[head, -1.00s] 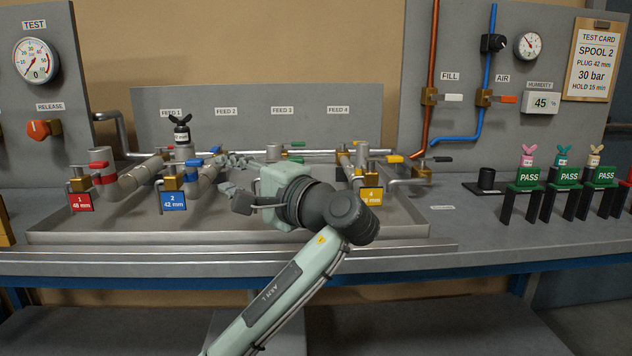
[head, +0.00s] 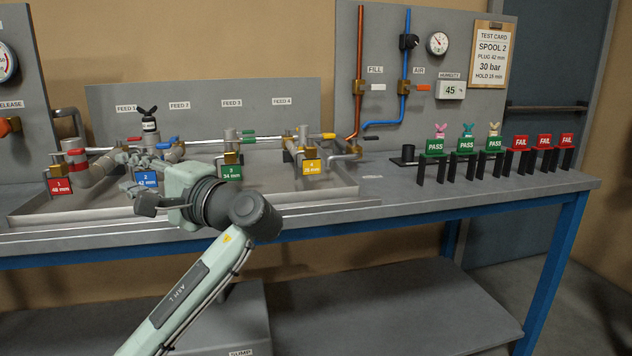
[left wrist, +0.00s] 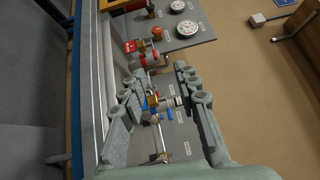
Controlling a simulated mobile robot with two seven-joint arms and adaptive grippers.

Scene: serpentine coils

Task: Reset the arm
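My left arm comes in from the lower left in the head view. Its gripper (head: 137,184) hangs over the front part of the metal tray (head: 300,207), in front of the coil with the blue "2, 42 mm" tag (head: 147,180). In the left wrist view the two fingers of the gripper (left wrist: 157,80) stand apart with nothing held between them. Valves and pipes show beyond the fingers. A plug with a black winged knob (head: 148,118) stands upright on a pipe behind the gripper. My right gripper is in neither view.
Red tag 1 (head: 60,186), green tag 3 (head: 231,172) and yellow tag 4 (head: 311,167) mark other coils. Green PASS stands (head: 466,146) and red FAIL stands (head: 544,142) line the bench's right. The bench front between tray and stands is clear.

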